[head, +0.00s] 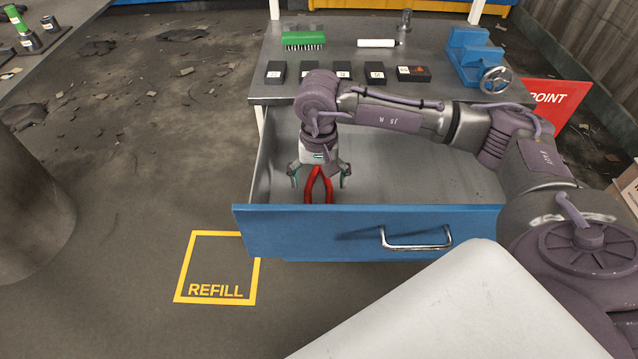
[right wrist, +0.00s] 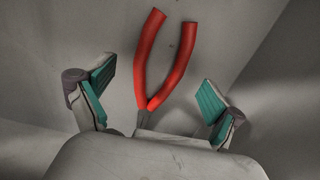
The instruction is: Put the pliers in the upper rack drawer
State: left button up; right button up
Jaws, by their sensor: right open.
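The pliers (head: 319,188) have red handles and are inside the open blue-fronted drawer (head: 300,228) of the workbench, near its left side. My right gripper (head: 319,176) reaches down into the drawer over the pliers. In the right wrist view the red pliers (right wrist: 163,62) lie between the two spread green-padded fingers (right wrist: 154,92), with clear gaps on both sides. The pliers' jaws are hidden behind the gripper body. I cannot tell whether the pliers touch the drawer floor. My left gripper does not show.
The grey bench top (head: 345,58) above the drawer holds a green brush (head: 303,39), a blue vise (head: 475,55) and several black blocks (head: 309,70). The rest of the drawer looks empty. A yellow REFILL square (head: 215,292) marks the floor at front left.

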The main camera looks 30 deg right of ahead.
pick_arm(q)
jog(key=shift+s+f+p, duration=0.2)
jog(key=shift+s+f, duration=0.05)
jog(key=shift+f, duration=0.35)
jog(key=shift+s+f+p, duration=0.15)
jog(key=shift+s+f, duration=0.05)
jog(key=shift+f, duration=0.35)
pick_arm(e)
notch_tip(320, 180, up, 10)
